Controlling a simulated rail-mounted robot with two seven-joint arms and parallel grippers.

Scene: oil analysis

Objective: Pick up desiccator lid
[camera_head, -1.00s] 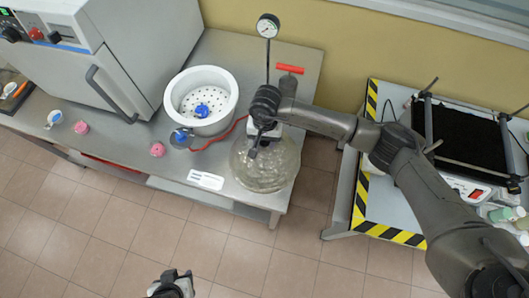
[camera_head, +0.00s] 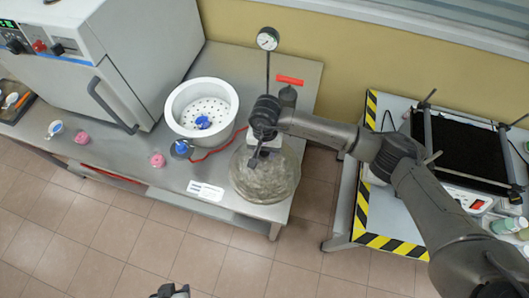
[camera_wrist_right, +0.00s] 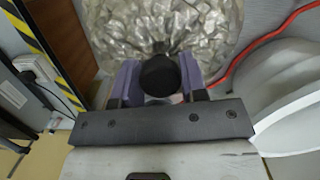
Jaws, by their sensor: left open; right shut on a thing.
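The desiccator lid (camera_head: 265,180) is a clear, rippled glass dome at the right front of the steel bench in the head view. It also fills the top of the right wrist view (camera_wrist_right: 165,25). My right gripper (camera_head: 258,152) is above it, its purple-grey fingers shut on the lid's black knob (camera_wrist_right: 160,75). I cannot tell whether the lid touches the bench. The white desiccator bowl (camera_head: 225,128) stands open to its left, with a perforated plate and a blue item inside. My left gripper (camera_head: 172,291) is open at the bottom edge, mostly cut off and away from the bench.
A gauge on a stand (camera_head: 268,40) and a red handle (camera_head: 290,80) are behind the lid. A red hose (camera_head: 212,153) runs between bowl and lid. A white label (camera_head: 205,191), pink caps and a grey oven (camera_head: 130,70) are to the left. Another table is right.

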